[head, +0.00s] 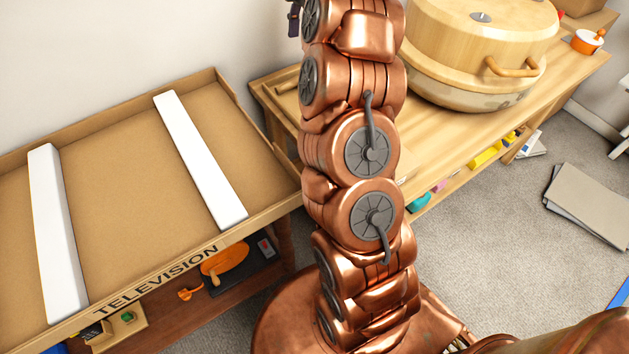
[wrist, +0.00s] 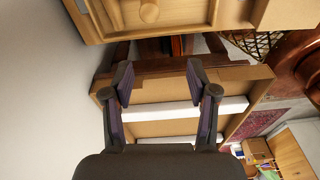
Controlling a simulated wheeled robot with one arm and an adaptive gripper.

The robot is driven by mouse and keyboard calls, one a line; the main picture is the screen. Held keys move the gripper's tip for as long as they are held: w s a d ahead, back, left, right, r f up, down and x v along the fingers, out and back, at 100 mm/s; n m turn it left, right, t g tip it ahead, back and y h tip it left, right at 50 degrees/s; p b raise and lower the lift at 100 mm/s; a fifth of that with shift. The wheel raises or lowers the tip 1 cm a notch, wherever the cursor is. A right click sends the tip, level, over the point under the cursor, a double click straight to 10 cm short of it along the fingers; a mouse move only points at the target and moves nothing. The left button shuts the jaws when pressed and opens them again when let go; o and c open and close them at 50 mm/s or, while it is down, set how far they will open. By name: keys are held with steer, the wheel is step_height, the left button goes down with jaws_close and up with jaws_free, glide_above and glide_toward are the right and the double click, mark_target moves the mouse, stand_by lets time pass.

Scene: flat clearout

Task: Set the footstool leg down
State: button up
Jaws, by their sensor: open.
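My gripper (wrist: 160,78) shows in the wrist view with its two dark fingers spread wide. It is open and nothing is between the fingers. I cannot make out the footstool leg for certain in either view. A thin wooden bar (head: 286,82) is at the left end of the wooden table in the head view; I cannot tell what it is.
An open cardboard television box (head: 105,135) with two white strips stands at left, also in the wrist view (wrist: 160,90). A wooden table (head: 470,125) bears a large round wooden tub (head: 480,50). Flat grey sheets (head: 590,205) lie on open carpet at right.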

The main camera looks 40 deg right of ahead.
steer(key=s+a+r+m+g, duration=0.1)
steer(key=s+a+m, duration=0.2)
steer(key=s+a, duration=0.55)
steer(key=s+a+m, duration=0.4)
steer(key=s+a, duration=0.2)
steer(key=a, duration=0.5)
steer(key=s+a+f+m, duration=0.1)
steer(key=s+f+m, duration=0.1)
steer(key=s, duration=0.5)
steer(key=s+a+f+m+h, duration=0.1)
steer(key=s+a+f+m, duration=0.1)
steer(key=s, duration=0.6)
steer(key=s+a+f+m+g, duration=0.1)
steer(key=s+f+m, duration=0.3)
steer(key=s, duration=0.4)
steer(key=shift+a+f+m+h, duration=0.25)
steer(key=shift+a+m, duration=0.25)
steer(key=shift+m, duration=0.3)
step_height(320, 180, up, 10)
steer(key=p, duration=1)
steer(key=shift+w, duration=0.15)
